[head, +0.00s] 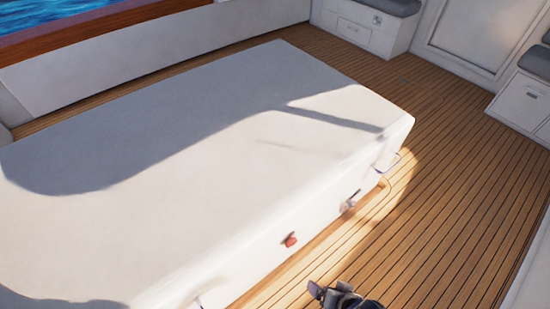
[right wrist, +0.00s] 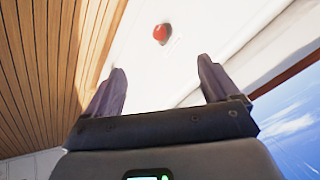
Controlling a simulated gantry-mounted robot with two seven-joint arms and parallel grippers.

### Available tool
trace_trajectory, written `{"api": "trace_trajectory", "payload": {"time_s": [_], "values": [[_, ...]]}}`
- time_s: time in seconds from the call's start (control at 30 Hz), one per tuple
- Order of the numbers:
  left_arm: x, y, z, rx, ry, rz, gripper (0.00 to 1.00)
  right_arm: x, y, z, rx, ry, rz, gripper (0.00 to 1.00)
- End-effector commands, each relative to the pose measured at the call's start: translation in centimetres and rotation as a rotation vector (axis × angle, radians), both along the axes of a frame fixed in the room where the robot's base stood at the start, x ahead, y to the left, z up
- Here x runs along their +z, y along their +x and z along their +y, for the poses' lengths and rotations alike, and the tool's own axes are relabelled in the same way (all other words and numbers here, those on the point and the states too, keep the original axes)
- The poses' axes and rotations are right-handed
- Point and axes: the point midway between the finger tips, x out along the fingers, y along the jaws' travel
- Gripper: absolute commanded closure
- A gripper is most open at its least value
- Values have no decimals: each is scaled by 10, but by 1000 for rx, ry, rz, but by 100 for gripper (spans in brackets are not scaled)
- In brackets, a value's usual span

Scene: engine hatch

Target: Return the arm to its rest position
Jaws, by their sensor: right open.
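My right gripper (head: 328,291) is at the bottom edge of the head view, low over the teak deck and in front of the white engine hatch box. In the right wrist view its two dark fingers (right wrist: 163,92) stand wide apart with nothing between them. The white engine hatch (head: 190,150) is a large box with a flat top, and it looks closed. A red knob (head: 290,240) sits on its front side. The knob also shows in the right wrist view (right wrist: 160,34), beyond the fingertips and apart from them. My left gripper is not in view.
A small metal latch or handle (head: 350,201) is on the hatch's front side, near its right corner. The teak deck (head: 450,190) is clear to the right. White lockers with grey cushions (head: 365,25) stand at the back. A wooden rail (head: 100,28) runs along the upper left.

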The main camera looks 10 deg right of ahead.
Motion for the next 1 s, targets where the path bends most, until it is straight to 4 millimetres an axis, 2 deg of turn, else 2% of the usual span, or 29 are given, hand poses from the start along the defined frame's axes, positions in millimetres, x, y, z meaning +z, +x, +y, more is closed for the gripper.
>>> {"api": "trace_trajectory", "payload": {"time_s": [0.03, 0.1, 0.2, 0.27, 0.4, 0.43, 0.5, 0.67, 1.0], "values": [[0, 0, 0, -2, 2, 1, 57, 27, 1, -1, 39, -51, -12, 12], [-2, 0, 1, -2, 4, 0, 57, 56, -3, -5, 101, -128, -6, 12], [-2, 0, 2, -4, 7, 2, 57, 82, -15, -14, 191, -216, 34, 12], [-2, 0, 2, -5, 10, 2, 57, 90, -24, -21, 250, -263, 74, 12], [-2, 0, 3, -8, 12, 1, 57, 80, -50, -29, 455, -362, 201, 12], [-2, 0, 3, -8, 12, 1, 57, 80, -50, -29, 507, -385, 198, 12], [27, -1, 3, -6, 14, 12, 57, 113, -49, -29, 502, -384, 193, 12], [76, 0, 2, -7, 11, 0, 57, 158, -49, -29, 501, -384, 193, 12], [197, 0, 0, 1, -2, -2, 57, 277, -49, -30, 499, -383, 192, 12]]}}
